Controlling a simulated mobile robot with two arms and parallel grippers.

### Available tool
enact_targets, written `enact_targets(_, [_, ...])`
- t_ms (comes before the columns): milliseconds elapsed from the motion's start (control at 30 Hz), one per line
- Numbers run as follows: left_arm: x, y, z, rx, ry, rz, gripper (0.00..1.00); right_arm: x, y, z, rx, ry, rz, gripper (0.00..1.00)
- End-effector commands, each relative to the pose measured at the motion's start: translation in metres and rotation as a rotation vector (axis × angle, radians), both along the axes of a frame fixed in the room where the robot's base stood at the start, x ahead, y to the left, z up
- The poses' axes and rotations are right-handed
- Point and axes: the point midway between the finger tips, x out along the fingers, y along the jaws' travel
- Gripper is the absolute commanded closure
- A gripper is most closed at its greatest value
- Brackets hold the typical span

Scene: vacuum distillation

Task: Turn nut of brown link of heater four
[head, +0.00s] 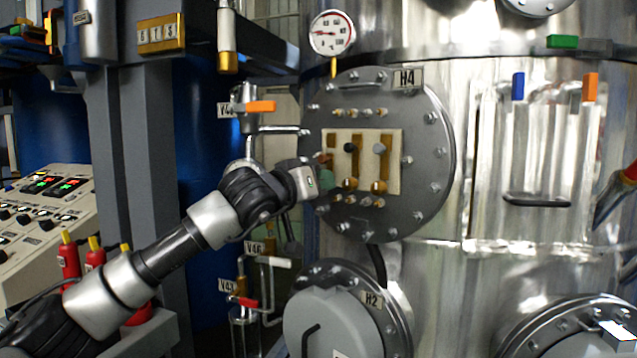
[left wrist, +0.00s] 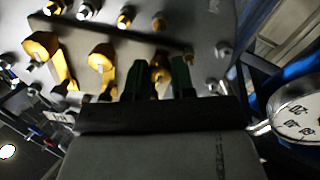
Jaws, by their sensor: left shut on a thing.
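Heater four is a round grey bolted flange (head: 425,200) marked H4 on the big metal vessel. A cream panel (head: 393,137) on it carries brass links with a black knob (head: 349,147) and a grey knob (head: 379,149), and brass nuts (head: 378,187) below. My left gripper (head: 326,178) is at the panel's left edge and hides most of the leftmost link there. In the left wrist view its green fingers (left wrist: 161,78) are shut on a brass nut (left wrist: 159,68), partly hidden between them. I cannot make out the brown colour of this link. My right gripper is not in view.
A pressure gauge (head: 332,33) sits above the flange. Valve V4 with an orange handle (head: 261,106) and pipes stand close to my left forearm. Flange H2 (head: 330,320) is below. A control console (head: 45,215) and red bottles (head: 68,258) are at left.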

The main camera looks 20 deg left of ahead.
Motion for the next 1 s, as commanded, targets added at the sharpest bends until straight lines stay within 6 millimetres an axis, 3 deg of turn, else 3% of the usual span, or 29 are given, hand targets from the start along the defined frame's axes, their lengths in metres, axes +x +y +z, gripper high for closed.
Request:
enact_targets(500, [0.0006, -0.0014, -0.0046, 0.020, 0.002, -0.001, 0.99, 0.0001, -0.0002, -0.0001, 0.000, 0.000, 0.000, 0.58])
enact_targets(533, [0.0007, -0.0013, -0.0048, 0.020, 0.002, -0.001, 0.73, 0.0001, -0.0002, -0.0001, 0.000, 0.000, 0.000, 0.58])
enact_targets(667, [0.0005, -0.0011, -0.0039, 0.018, 0.000, -0.002, 0.53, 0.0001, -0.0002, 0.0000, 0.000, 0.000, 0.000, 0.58])
enact_targets(1000, [-0.0027, 0.0009, -0.0021, 0.017, -0.005, -0.001, 0.50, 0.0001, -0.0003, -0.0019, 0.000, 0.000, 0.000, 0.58])
